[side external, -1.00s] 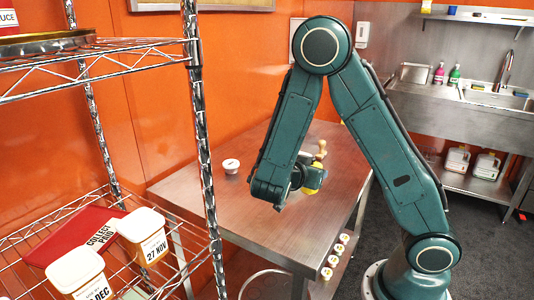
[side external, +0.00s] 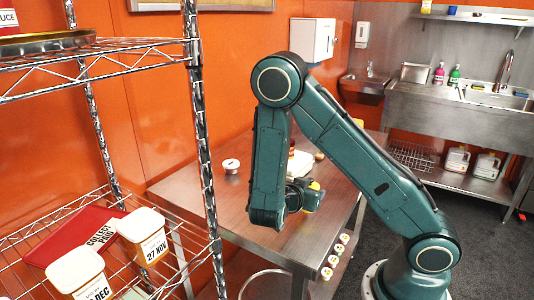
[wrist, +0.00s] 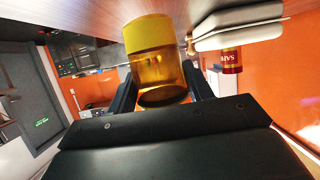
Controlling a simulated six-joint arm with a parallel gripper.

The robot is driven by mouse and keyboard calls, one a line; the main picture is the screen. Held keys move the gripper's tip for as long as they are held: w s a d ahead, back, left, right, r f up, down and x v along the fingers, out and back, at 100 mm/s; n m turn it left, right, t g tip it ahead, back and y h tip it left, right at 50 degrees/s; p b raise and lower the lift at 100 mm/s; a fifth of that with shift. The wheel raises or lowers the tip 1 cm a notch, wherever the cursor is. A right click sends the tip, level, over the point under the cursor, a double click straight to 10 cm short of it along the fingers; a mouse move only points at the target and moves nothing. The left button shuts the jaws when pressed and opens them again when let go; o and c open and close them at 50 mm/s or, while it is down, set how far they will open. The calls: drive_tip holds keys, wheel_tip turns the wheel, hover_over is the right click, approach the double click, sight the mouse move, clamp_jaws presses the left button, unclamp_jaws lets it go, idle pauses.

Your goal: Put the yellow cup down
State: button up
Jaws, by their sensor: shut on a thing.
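The yellow cup (wrist: 153,58) is see-through amber with a more solid yellow band, and fills the middle of the wrist view. My gripper (wrist: 160,92) is shut on it, with one dark finger on each side. In the side view my gripper (side external: 303,197) is low over the metal table (side external: 215,200), near its right edge. Only a small yellow part of the cup (side external: 315,186) shows there; my arm hides the rest. I cannot tell whether the cup touches the table.
A small white tub (side external: 231,166) stands on the table's left part. A pale item (side external: 300,166) stands behind my arm, near a brown item (side external: 319,156). The wrist view shows a red can (wrist: 232,61) beside a white object (wrist: 240,26). Several lidded pots (side external: 338,250) line the lower right.

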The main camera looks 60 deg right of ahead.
drive_tip(key=shift+f, duration=1.05)
drive_tip(key=o, duration=1)
drive_tip(key=shift+f, duration=0.1)
drive_tip(key=shift+v, duration=0.8)
drive_tip(key=v, duration=1)
drive_tip(key=shift+a, duration=0.2)
